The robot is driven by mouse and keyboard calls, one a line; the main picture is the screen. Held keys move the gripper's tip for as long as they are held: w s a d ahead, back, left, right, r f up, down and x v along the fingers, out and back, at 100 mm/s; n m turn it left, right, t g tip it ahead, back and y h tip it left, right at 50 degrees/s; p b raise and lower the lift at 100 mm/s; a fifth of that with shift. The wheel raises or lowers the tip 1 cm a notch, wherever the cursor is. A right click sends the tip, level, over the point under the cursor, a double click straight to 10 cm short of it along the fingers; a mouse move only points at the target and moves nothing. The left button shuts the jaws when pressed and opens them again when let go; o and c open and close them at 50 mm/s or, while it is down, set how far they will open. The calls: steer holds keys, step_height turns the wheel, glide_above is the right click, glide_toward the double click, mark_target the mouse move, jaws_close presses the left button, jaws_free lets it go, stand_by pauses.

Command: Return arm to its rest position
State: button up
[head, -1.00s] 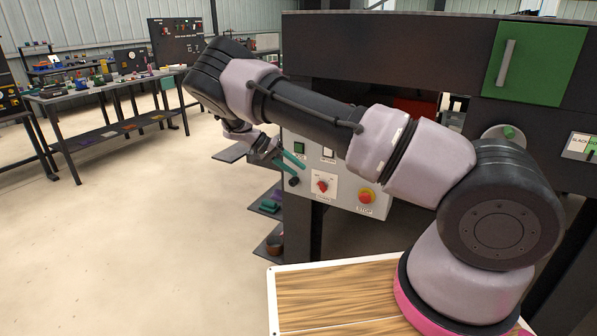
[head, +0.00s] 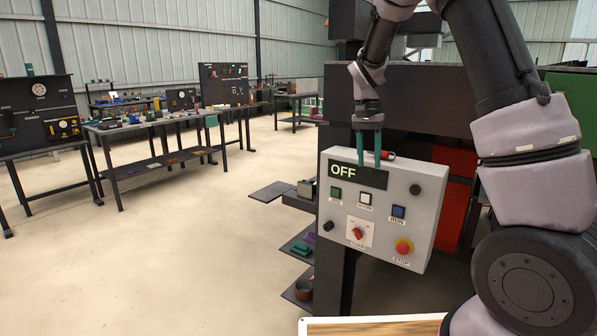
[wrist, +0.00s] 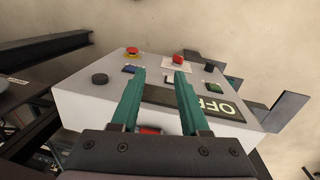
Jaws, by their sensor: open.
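My gripper (head: 369,158) hangs in front of the top of the machine's control panel (head: 420,215), its two teal fingers pointing down and apart with nothing between them. In the wrist view my gripper (wrist: 158,80) shows its open fingers over the panel (wrist: 75,98). My arm is raised and bent, on the right of the head view. The panel's display (head: 358,175) reads OFF. Below it are a green button, a white button, a blue RUN button (head: 398,212), a red selector knob (head: 357,233) and a red STOP button (head: 403,246).
The dark machine frame (head: 345,280) stands under and behind the panel, with small shelves (head: 300,290) at its left. Workbenches with tools (head: 150,122) stand at the back left. The floor (head: 150,260) on the left is clear.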

steer(key=s+d+r+t+y, duration=0.3)
steer(key=s+d+r, duration=0.1)
steer(key=s+r, duration=0.8)
steer(key=s+r+n+t, duration=0.1)
steer(key=s+r+t, duration=0.1)
steer(key=s, duration=0.4)
steer(key=s+r+n+t, duration=0.1)
steer(key=s+r+t, duration=0.2)
steer(key=s, duration=0.4)
steer(key=shift+s+d, duration=0.15)
steer(key=shift+d, duration=0.3)
stand_by(1.0)
